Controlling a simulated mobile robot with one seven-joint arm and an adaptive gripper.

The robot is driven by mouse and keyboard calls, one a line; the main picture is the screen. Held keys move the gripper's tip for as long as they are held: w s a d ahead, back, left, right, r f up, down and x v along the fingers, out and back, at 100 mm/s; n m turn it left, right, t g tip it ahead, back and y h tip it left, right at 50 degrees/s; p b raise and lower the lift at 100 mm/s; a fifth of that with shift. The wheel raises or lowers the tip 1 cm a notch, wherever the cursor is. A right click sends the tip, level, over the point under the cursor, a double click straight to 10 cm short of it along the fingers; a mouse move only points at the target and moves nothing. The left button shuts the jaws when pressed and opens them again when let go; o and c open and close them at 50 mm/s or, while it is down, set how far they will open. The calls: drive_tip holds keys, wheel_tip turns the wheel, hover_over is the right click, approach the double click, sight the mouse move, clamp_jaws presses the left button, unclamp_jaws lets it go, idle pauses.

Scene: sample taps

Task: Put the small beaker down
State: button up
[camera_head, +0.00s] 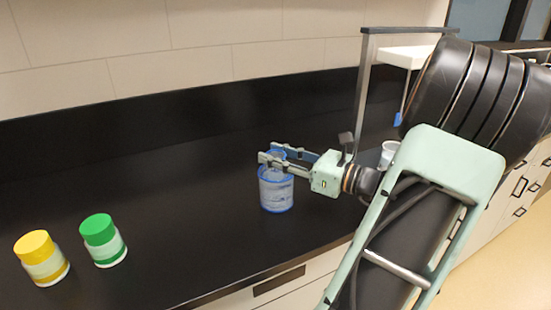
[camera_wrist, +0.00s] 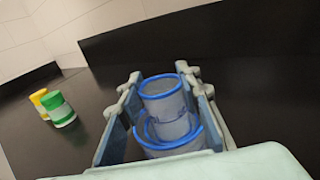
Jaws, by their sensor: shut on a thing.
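The small beaker (camera_wrist: 163,101), clear with a blue rim, is between the two fingers of my gripper (camera_wrist: 158,74), which is shut on it. In the head view my gripper (camera_head: 270,153) reaches in from the right, and only a little of the small beaker shows between the fingers. A larger clear beaker with blue edges (camera_head: 277,192) stands upright on the black counter (camera_head: 180,205), directly under the gripper. In the wrist view the larger beaker (camera_wrist: 190,143) shows around the small one's lower part. I cannot tell whether the small beaker's base is inside it or just above it.
A yellow-lidded jar (camera_head: 42,259) and a green-lidded jar (camera_head: 103,241) stand at the left front. A white cup (camera_head: 389,150) and a metal frame (camera_head: 363,95) stand behind my arm. The counter between jars and beakers is clear; its front edge is close.

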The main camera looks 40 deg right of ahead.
drive_tip(key=shift+f, duration=0.2)
drive_tip(key=shift+f, duration=0.45)
drive_tip(key=o, duration=0.8)
drive_tip(key=shift+o, duration=0.2)
drive_tip(key=shift+r, duration=0.25)
drive_tip(key=p+v, duration=0.1)
drive_tip(key=v, duration=1.1)
drive_tip(key=shift+r, duration=0.3)
